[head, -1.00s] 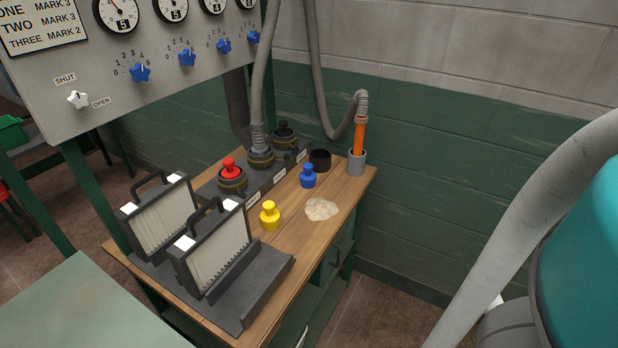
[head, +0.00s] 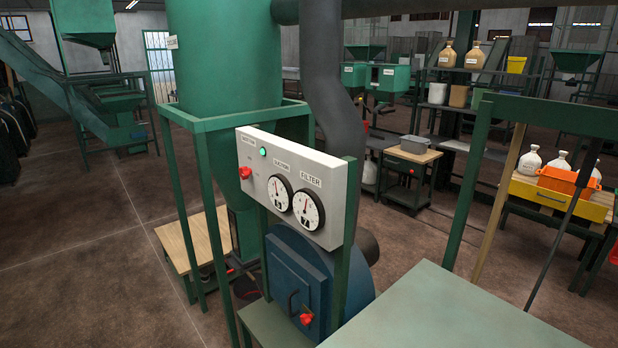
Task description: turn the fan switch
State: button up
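A grey panel (head: 330,222) stands on green posts near the middle of the head view. A red knob (head: 246,172) sits at its left, with small marks around it; its label is too small to read. This may be the fan switch. A green lamp (head: 263,152) above it looks lit. Two round gauges, labelled SUCTION (head: 280,193) and FILTER (head: 308,210), are to the right of the knob. Another red knob (head: 305,319) is on a blue door below the panel. My gripper is not in view.
A green hopper (head: 225,60) on a frame stands behind the panel, with a thick grey duct (head: 335,90) beside it. A pale green tabletop (head: 450,310) fills the lower right. Open brown floor (head: 90,250) lies at the left.

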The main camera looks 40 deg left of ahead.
aim_at(245, 172)
jog(key=u, duration=1.4)
